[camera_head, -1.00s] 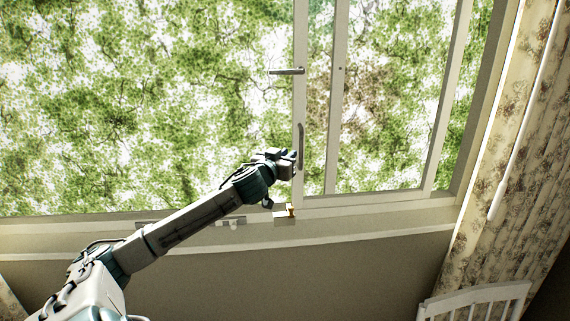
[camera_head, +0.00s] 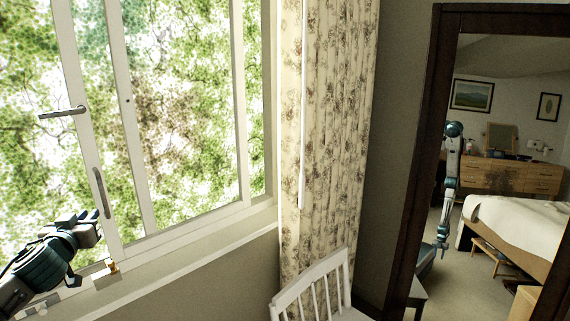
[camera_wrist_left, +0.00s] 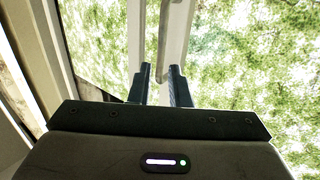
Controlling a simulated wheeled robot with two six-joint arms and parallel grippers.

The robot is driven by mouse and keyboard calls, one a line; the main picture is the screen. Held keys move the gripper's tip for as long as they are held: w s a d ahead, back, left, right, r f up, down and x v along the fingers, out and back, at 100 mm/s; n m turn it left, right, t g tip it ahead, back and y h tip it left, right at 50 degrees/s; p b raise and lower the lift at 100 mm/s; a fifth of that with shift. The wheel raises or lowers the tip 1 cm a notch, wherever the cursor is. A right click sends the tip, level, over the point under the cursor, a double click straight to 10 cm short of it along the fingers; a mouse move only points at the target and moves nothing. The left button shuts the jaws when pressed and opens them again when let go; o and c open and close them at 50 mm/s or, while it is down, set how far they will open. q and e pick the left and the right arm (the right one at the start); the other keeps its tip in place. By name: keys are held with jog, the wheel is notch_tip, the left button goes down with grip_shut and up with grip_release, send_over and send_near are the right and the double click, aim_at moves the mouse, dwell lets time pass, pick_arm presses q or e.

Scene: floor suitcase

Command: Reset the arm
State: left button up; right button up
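My left gripper (camera_head: 92,232) is at the lower left of the head view, in front of the window, just left of and below the lower end of a vertical window handle (camera_head: 101,192). In the left wrist view its two dark fingers (camera_wrist_left: 162,86) are apart, with nothing held between them. The pale window frame (camera_wrist_left: 175,45) and a handle (camera_wrist_left: 163,45) show beyond the fingertips. I cannot tell whether the gripper touches the frame. My right gripper is not directly in view.
A lever handle (camera_head: 62,113) sticks out from the window. A small brass-coloured piece (camera_head: 112,266) is on the sill (camera_head: 190,262). A patterned curtain (camera_head: 330,120), a white slatted chair (camera_head: 312,285) and a dark-framed mirror (camera_head: 425,150) stand to the right. The mirror reflects a bed and a robot.

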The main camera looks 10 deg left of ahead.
pick_arm(q)
jog(key=s+d+f+m+g+h, duration=0.1)
jog(key=s+d+f+g, duration=0.1)
jog(key=s+d+f, duration=0.45)
jog(key=s+d+f+g, duration=0.2)
jog(key=d+f, duration=0.1)
jog(key=f, duration=0.7)
jog(key=s+d+f+m+g+h, duration=0.1)
jog(key=s+d+f+g, duration=0.1)
jog(key=s+d+f, duration=0.45)
jog(key=s+d+f+m+g+h, duration=0.1)
jog(key=s+d+f+g, duration=0.4)
jog(key=s, duration=0.5)
jog(key=s+d+f+m+g+h, duration=0.2)
jog(key=s+d+f, duration=0.5)
jog(key=s, duration=0.4)
notch_tip(320, 180, down, 29)
jog(key=a+g, duration=0.1)
jog(key=a, duration=0.1)
jog(key=s+a+f+n+g, duration=0.1)
jog(key=s+f, duration=1.7)
jog(key=f, duration=0.1)
jog(key=shift+a+g, duration=0.2)
jog(key=shift+g, duration=0.1)
